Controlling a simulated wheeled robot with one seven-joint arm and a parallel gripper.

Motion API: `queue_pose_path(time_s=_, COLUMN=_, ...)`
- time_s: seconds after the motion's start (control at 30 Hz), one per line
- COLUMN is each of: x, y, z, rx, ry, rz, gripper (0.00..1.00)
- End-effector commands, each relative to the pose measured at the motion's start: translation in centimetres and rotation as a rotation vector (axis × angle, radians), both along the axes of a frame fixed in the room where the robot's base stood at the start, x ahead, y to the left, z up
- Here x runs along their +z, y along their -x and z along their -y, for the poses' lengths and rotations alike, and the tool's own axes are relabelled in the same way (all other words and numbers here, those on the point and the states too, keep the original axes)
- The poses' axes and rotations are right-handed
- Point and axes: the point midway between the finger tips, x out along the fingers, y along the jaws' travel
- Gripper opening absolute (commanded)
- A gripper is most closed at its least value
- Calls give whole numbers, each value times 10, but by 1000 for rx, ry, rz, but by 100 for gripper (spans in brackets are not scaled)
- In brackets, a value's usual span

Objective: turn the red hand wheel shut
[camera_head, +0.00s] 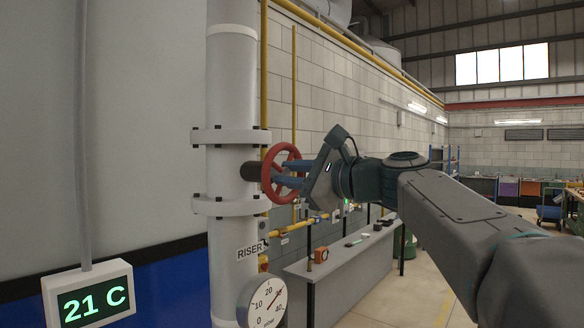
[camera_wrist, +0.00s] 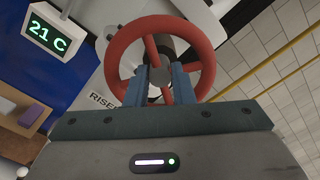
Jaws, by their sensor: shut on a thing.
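The red hand wheel (camera_head: 283,148) stands upright on a dark stem (camera_head: 250,171) at the side of the pale vertical riser pipe (camera_head: 231,90). In the wrist view the wheel (camera_wrist: 207,58) fills the upper middle, with its red spokes and grey hub showing. My gripper (camera_head: 277,174) reaches in from the right, its blue fingers inside the rim. In the wrist view my gripper (camera_wrist: 158,75) has one finger on each side of the hub area and is shut on the wheel. The fingers partly hide the exact contact, so I cannot tell whether they press on spoke or hub.
Pipe flanges (camera_head: 228,206) sit above and below the stem. A round dial gauge (camera_head: 262,303) and a 21 C display (camera_head: 89,297) are at lower left. Yellow pipes (camera_head: 294,100) run along the block wall. A grey bench (camera_head: 345,262) with small items stands below my arm.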

Motion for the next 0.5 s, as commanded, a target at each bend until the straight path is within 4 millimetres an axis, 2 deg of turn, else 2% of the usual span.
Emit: queue_pose_path(time_s=0.5, x=-3, y=0, z=0, rx=2, ry=-54, rz=-78, gripper=0)
